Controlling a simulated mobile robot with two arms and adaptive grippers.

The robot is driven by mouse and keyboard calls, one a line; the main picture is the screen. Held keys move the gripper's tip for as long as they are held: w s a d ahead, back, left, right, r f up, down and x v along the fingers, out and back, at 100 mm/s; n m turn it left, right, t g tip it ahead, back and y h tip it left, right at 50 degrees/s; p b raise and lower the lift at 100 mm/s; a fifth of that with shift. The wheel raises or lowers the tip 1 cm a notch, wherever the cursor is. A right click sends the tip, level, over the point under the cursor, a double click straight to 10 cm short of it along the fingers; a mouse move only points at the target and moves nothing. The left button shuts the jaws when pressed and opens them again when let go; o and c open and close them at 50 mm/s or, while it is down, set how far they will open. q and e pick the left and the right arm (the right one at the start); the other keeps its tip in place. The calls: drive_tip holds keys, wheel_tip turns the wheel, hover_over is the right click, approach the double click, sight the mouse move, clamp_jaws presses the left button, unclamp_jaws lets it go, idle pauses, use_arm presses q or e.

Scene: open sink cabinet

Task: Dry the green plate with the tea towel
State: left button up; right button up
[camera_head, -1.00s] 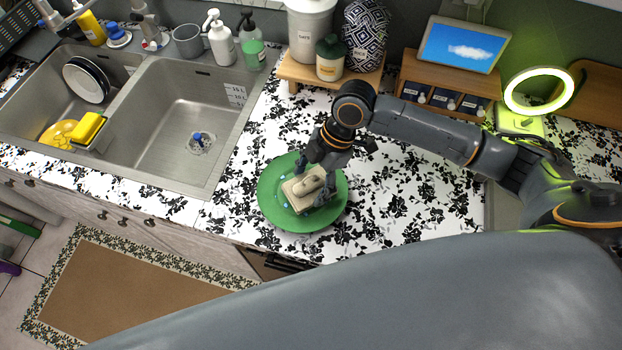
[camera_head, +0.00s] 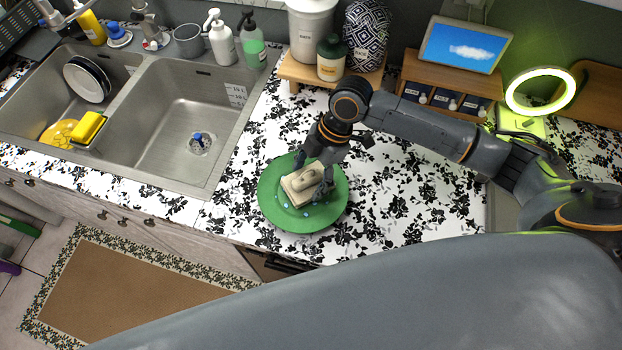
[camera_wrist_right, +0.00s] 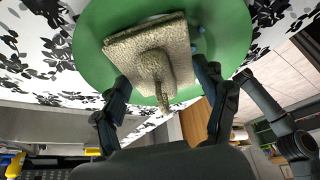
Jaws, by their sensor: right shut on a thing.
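The green plate (camera_head: 328,208) lies on the floral countertop to the right of the sink, and it also shows in the right wrist view (camera_wrist_right: 232,30). The folded beige tea towel (camera_head: 301,187) rests on the plate. My right gripper (camera_head: 314,172) is over the plate and shut on the towel, whose bunched ridge (camera_wrist_right: 155,68) stands between the fingers in the right wrist view. Small blue drops (camera_head: 306,213) show on the plate beside the towel. The plate's surface under the towel is hidden. My left gripper is not in view.
A double sink (camera_head: 185,120) is at left, with a dark-rimmed plate (camera_head: 88,80) and a yellow sponge (camera_head: 87,127). A wooden riser (camera_head: 300,74) with canisters and a drawer unit with a tablet (camera_head: 463,45) stand behind. The countertop right of the plate is clear.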

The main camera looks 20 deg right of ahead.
drive_tip(key=shift+a, duration=0.1)
drive_tip(key=shift+w+a+f, duration=0.15)
drive_tip(key=shift+w+a, duration=0.45)
drive_tip(key=shift+a, duration=0.1)
drive_tip(key=shift+s, duration=0.1)
drive_tip(key=shift+s+a+p, duration=0.25)
drive_tip(key=shift+a+p, duration=0.05)
drive_tip(key=shift+a, duration=0.1)
drive_tip(key=shift+s+a+f, duration=0.1)
drive_tip(key=shift+a+f, duration=0.05)
drive_tip(key=shift+a, duration=0.1)
drive_tip(key=shift+p, duration=0.45)
